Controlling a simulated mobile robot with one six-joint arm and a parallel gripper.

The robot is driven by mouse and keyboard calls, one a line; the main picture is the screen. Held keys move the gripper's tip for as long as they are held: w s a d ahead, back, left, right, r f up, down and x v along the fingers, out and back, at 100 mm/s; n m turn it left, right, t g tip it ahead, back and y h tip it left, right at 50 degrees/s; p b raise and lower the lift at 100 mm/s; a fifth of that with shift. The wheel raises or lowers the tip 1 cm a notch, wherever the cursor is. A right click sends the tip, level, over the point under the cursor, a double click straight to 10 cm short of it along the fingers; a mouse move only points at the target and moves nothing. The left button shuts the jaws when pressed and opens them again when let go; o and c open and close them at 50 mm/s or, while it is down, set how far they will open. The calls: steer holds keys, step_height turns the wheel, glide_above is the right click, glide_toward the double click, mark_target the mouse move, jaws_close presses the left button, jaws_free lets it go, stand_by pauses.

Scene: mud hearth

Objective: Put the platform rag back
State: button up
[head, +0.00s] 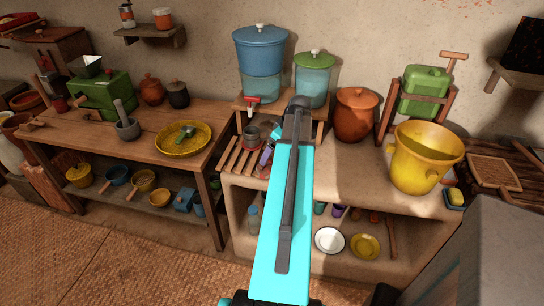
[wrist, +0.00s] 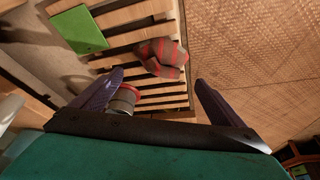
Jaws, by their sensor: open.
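A crumpled red and grey striped cloth (wrist: 163,57), which looks like the rag, lies on a slatted wooden rack (wrist: 165,98) in the wrist view. My gripper (wrist: 159,77) is open and empty, its two dark fingers spread on either side of the view with the cloth ahead between them. I see no contact with the cloth. In the head view the slatted rack (head: 238,158) stands on the left of the pale counter. My arm covers much of that spot, and I cannot make out the cloth there.
A red-rimmed cup (wrist: 124,100) is close to the left finger, and a green square item (wrist: 79,30) lies on the slats. A blue dispenser (head: 260,52), green-lidded dispenser (head: 313,80), clay pot (head: 356,113) and yellow pot (head: 422,160) crowd the counter. Woven floor is clear.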

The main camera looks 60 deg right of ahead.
steer(key=shift+v, duration=1.85)
steer(key=shift+w, duration=0.1)
